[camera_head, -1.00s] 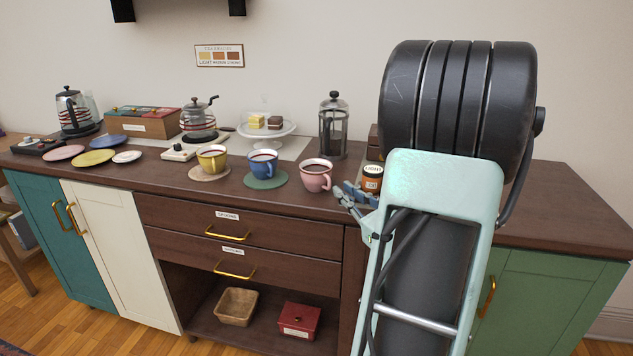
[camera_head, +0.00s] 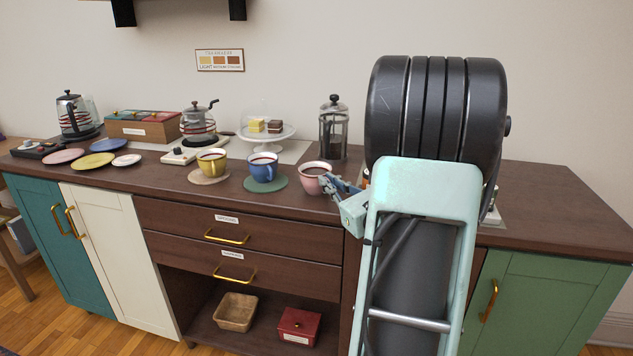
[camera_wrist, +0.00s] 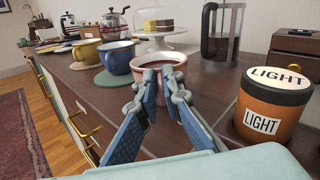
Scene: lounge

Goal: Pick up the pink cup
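The pink cup (camera_head: 314,178), filled with dark liquid, stands upright on the dark counter at the right end of a row of three cups. In the wrist view the pink cup (camera_wrist: 150,51) is straight ahead, its lower near side covered by my fingers. My gripper (camera_head: 329,184) is at the cup's right side, where the handle is. In the wrist view my gripper (camera_wrist: 160,75) has its two fingertips drawn close together at the handle side, with the handle hidden between them. The cup still rests on the counter.
A blue cup (camera_head: 263,170) and a yellow cup (camera_head: 211,162) stand on round mats to the left. A French press (camera_head: 333,130) and a cake stand (camera_head: 266,133) are behind. An orange jar labelled LIGHT (camera_wrist: 268,112) stands close to my gripper's right.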

